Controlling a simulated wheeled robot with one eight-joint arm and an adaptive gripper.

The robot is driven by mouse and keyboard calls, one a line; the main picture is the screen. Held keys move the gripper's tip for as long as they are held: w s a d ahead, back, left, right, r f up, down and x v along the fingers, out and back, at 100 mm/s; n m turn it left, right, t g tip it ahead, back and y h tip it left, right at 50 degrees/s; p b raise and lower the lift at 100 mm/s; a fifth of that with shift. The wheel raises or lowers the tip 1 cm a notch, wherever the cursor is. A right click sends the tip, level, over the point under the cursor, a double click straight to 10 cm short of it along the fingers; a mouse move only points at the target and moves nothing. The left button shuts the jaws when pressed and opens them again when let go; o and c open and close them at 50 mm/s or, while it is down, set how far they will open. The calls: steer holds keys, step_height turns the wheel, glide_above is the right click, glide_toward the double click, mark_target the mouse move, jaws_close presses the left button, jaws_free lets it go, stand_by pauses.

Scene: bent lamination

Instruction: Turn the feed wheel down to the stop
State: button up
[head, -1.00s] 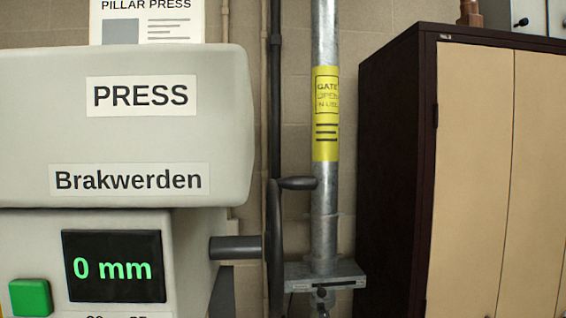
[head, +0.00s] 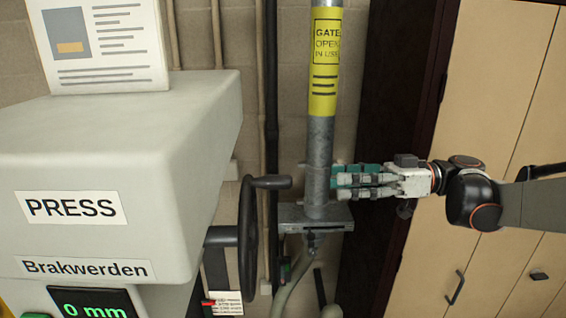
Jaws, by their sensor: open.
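The feed wheel (head: 248,250) is a dark wheel seen nearly edge-on at the right side of the press. Its crank handle (head: 270,182) sticks out to the right near the top of the rim. A dark shaft (head: 220,236) joins the wheel to the press. The press display (head: 92,304) reads 0 mm and is partly cut off at the bottom. My gripper (head: 338,183) is to the right of the wheel and handle, beside the metal post, its fingers pointing left. It is open, holds nothing visible, and is apart from the handle.
A grey metal post (head: 320,150) with a yellow gate sign (head: 325,60) stands between the wheel and my gripper in the picture. The press head (head: 120,150) fills the left. A tan cabinet (head: 500,90) stands at the right.

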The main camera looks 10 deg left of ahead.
mark_target(277, 181)
steer(key=p+x, duration=0.1)
steer(key=x, duration=0.6)
steer(key=p+x, duration=0.1)
steer(key=x, duration=0.5)
steer(key=shift+s+a+r, duration=0.15)
steer(key=shift+a+r, duration=0.1)
steer(key=shift+a, duration=0.1)
jaws_close()
